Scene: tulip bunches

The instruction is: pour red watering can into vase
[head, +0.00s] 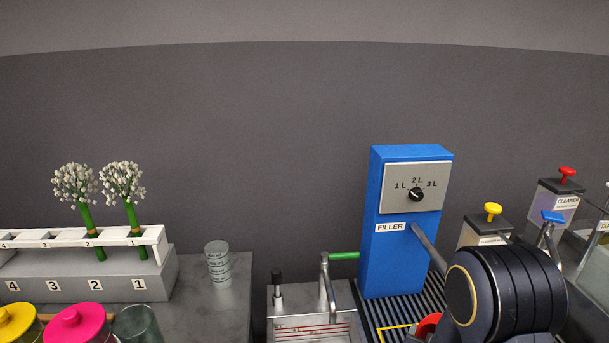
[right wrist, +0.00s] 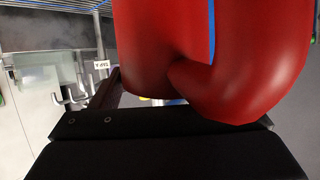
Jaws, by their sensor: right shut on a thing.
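The red watering can (head: 428,325) shows only as a small red part at the bottom of the head view, beside my dark right arm. It fills much of the right wrist view (right wrist: 160,45), with a curved red part at the right. My right gripper (right wrist: 160,125) is shut on the can; just where it grips is unclear. In the head view my right arm hides the gripper. An open, greenish glass vessel (head: 137,325), possibly the vase, stands at the bottom left, cut off by the frame edge. My left gripper is not in view.
A blue filler (head: 400,240) with a dial stands behind a striped grate. A sink (head: 312,327) is left of it. A numbered rack (head: 90,270) holds white flowers. Yellow (head: 15,322) and pink (head: 77,323) lids are nearby.

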